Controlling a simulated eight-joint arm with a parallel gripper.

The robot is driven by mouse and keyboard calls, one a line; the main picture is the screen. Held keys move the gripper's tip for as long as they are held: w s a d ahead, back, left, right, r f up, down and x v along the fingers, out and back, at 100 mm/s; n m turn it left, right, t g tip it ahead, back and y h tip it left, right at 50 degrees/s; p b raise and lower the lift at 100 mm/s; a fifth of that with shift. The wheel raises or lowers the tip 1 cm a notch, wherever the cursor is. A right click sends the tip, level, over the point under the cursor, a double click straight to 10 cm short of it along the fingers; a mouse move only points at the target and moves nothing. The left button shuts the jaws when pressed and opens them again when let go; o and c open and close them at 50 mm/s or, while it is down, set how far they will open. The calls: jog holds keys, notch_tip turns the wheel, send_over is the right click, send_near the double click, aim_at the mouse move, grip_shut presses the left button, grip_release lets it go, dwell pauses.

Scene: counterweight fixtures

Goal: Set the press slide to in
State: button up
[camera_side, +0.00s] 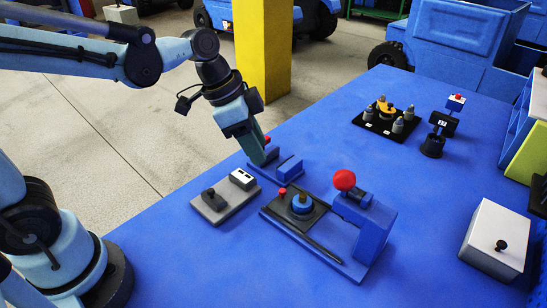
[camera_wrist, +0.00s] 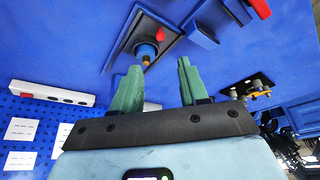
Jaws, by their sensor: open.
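The press (camera_side: 375,225) is a blue upright block with a red ball on its arm, standing at the right end of a blue base. The black press slide (camera_side: 318,213) is on that base, left of the upright block. It has a small red knob (camera_side: 282,191) and carries a blue round part (camera_side: 301,204) with a brass top. The slide also shows in the wrist view (camera_wrist: 128,40), beyond the fingertips. My gripper (camera_wrist: 158,72) is open and empty. In the side view my gripper (camera_side: 260,156) is behind and left of the press, apart from the slide; its fingertips partly hide a low fixture.
The low blue fixture (camera_side: 289,168) is behind the press. A grey plate with a black knob (camera_side: 212,202) lies left. A white box (camera_side: 495,240) stands right. A black tray (camera_side: 365,121) and a small stand (camera_side: 434,145) are at the back. The table's front is clear.

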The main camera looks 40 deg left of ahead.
aim_at(282, 190)
jog(key=shift+x, duration=5.85)
grip_shut()
